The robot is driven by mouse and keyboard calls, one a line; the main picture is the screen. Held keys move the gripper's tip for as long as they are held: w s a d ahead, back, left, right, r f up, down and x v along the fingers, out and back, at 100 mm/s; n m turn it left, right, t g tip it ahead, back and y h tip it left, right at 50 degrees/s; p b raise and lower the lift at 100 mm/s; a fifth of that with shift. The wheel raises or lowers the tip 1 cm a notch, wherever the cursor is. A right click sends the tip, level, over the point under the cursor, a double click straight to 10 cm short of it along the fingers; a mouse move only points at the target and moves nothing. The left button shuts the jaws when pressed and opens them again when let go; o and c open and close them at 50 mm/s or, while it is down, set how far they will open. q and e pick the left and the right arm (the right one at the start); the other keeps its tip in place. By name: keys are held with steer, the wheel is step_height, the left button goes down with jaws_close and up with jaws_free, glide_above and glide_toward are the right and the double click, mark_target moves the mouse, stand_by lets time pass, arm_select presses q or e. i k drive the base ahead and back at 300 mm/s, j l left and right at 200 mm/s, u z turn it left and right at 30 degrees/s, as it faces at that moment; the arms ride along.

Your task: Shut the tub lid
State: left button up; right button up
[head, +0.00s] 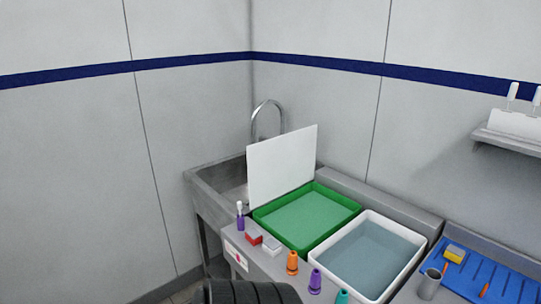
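The green tub (333,199) stands on the counter in front of the sink. A flat white lid (281,166) stands nearly upright at its left edge, so the tub is open and its green inside shows. A white tub (418,246) with grey-blue contents sits to its right, with no lid visible on it. A dark ribbed part of mine (250,292) shows at the bottom edge. Neither gripper's fingers can be seen in the head view.
A sink with a curved tap (268,106) is behind the lid. A blue mat (512,285) and grey cup (430,283) are at right.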

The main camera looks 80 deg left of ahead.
mark_target(277, 167)
steer(key=k+j+u, duration=0.15)
steer(key=j, duration=1.35)
steer(key=k+j+u, duration=0.2)
steer(key=j, duration=1.3)
steer(key=k+j+u, duration=0.15)
steer(key=j, duration=1.35)
steer(key=i, duration=0.05)
